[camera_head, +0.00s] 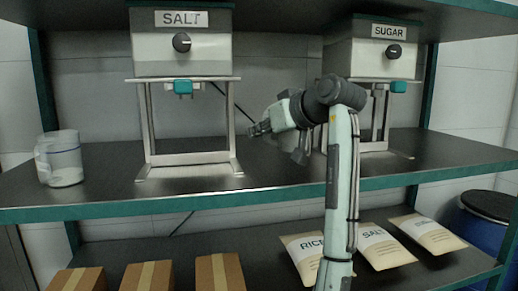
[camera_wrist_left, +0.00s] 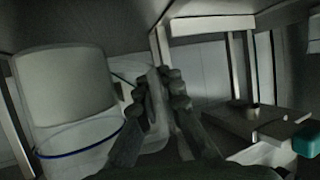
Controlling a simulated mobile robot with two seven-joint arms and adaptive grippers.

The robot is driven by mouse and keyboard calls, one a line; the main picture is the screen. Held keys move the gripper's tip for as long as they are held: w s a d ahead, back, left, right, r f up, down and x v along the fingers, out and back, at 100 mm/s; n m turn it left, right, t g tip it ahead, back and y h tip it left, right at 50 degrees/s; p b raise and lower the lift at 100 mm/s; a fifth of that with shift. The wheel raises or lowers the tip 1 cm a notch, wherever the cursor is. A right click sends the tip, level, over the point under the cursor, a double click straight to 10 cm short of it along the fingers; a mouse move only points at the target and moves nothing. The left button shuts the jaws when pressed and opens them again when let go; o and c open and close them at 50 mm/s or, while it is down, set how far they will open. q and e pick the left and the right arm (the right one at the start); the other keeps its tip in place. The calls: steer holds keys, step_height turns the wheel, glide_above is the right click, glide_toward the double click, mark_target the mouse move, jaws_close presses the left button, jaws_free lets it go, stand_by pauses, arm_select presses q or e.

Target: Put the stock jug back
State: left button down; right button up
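The stock jug (camera_head: 64,160) is a pale, see-through jug with a blue line round it. It stands upright on the shelf at the far left in the head view, its handle on the left. In the left wrist view, a pale vessel with a blue line (camera_wrist_left: 70,95) looks large, left of the dark fingers (camera_wrist_left: 165,85). The fingers look parted, with a pale strip between them; I cannot tell whether they touch it.
The SALT dispenser (camera_head: 182,45) and SUGAR dispenser (camera_head: 372,52) stand on the shelf (camera_head: 110,190), under an upper board. Bare shelf lies between jug and SALT stand. Boxes (camera_head: 148,277) and bags (camera_head: 385,247) lie below. A blue drum (camera_head: 487,235) stands at right.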

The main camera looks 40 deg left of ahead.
arm_select(q)
step_height(320, 180, down, 3)
steer(key=shift+w+f, duration=0.1)
steer(key=shift+f, duration=0.65)
steer(key=c, duration=1.7)
jaws_free()
arm_select(e)
steer(key=shift+r, duration=0.25)
